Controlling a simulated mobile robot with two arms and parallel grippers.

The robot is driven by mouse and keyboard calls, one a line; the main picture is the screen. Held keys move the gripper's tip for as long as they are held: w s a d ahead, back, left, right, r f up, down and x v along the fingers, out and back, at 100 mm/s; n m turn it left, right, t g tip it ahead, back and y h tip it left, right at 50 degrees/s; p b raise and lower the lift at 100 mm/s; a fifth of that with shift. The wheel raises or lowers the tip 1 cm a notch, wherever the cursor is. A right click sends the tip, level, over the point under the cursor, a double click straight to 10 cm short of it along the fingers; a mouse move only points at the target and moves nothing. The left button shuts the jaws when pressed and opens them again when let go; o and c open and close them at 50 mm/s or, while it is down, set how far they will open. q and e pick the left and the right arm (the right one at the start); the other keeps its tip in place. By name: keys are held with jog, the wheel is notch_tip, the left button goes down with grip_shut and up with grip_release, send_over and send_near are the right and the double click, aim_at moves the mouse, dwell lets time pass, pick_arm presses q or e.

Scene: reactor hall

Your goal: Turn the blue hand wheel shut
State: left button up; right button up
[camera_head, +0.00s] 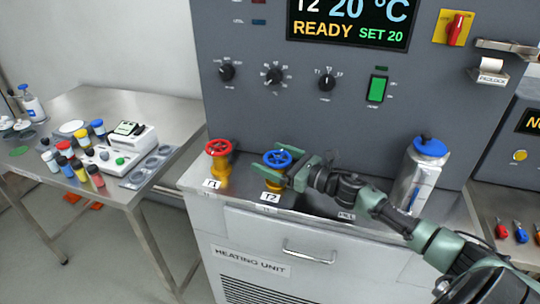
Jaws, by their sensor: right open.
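The blue hand wheel (277,158) sits on a yellow valve body on the steel ledge of the heating unit, behind a label reading T2. My right gripper (292,175) reaches in from the right and is open at the wheel's right front side. Its green fingers overlap the valve in the picture, and I cannot tell whether they touch the wheel. Part of the yellow body is hidden behind the fingers. My left gripper is not in view.
A red hand wheel (218,147) on a yellow valve stands to the left, labelled T1. A steel canister with a blue lid (430,147) stands on the ledge to the right. A control panel (240,100) rises behind. A side table (85,103) with coloured bottles stands at left.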

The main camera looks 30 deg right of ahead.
jog(key=shift+w+a, duration=0.2)
jog(key=shift+w, duration=0.1)
jog(key=shift+c, duration=0.6)
jog(key=c, duration=1.2)
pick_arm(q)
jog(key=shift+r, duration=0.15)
pick_arm(e)
jog(key=shift+c, duration=0.2)
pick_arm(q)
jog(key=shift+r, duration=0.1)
pick_arm(e)
jog(key=shift+h, duration=0.3)
